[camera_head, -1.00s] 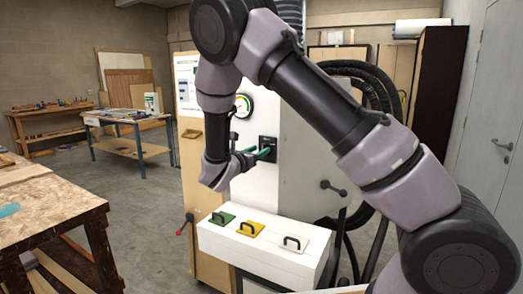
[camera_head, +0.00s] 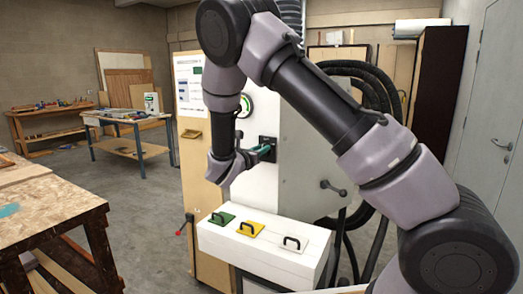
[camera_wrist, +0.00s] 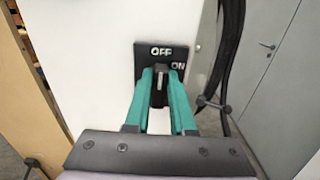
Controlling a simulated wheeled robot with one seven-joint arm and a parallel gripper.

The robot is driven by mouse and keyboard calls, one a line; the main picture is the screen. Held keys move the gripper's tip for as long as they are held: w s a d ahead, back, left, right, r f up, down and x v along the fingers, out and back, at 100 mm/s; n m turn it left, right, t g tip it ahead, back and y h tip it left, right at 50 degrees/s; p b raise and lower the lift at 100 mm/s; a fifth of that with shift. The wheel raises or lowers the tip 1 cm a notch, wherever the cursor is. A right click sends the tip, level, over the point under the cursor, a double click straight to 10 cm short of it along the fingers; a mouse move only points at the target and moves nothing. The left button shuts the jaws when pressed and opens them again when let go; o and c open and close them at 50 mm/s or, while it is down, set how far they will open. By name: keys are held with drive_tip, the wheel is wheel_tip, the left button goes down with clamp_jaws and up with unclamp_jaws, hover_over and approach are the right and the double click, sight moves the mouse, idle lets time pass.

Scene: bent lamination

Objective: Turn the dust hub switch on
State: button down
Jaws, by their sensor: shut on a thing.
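The dust hub switch (camera_wrist: 159,88) is a dark lever on a black plate (camera_wrist: 152,57) marked OFF and ON, fixed to a white cabinet face. In the wrist view OFF is at the top centre and ON is lower to the right. The lever stands near the plate's middle, below the OFF mark. My gripper (camera_wrist: 160,75) has teal fingers shut on the lever, one on each side. In the head view my gripper (camera_head: 262,150) reaches the black switch plate (camera_head: 270,144) from the left; the lever itself is hidden there.
A white box (camera_head: 270,262) with green, yellow and white handled lids stands below the switch. A black-knobbed handle (camera_head: 334,188) sticks out to the right. Black hoses (camera_head: 372,85) hang behind. A wooden workbench (camera_head: 50,215) stands at left, with open floor between.

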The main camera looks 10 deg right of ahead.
drive_tip(key=m, duration=0.7)
drive_tip(key=d+m, duration=0.1)
drive_tip(key=m, duration=0.3)
drive_tip(key=shift+s+f, duration=0.35)
drive_tip(key=shift+s, duration=0.05)
drive_tip(key=shift+m, duration=0.5)
drive_tip(key=c, duration=0.8)
unclamp_jaws()
drive_tip(key=shift+o, duration=0.2)
drive_tip(key=v, duration=1)
drive_tip(key=shift+s+a, duration=0.25)
drive_tip(key=shift+s, duration=0.1)
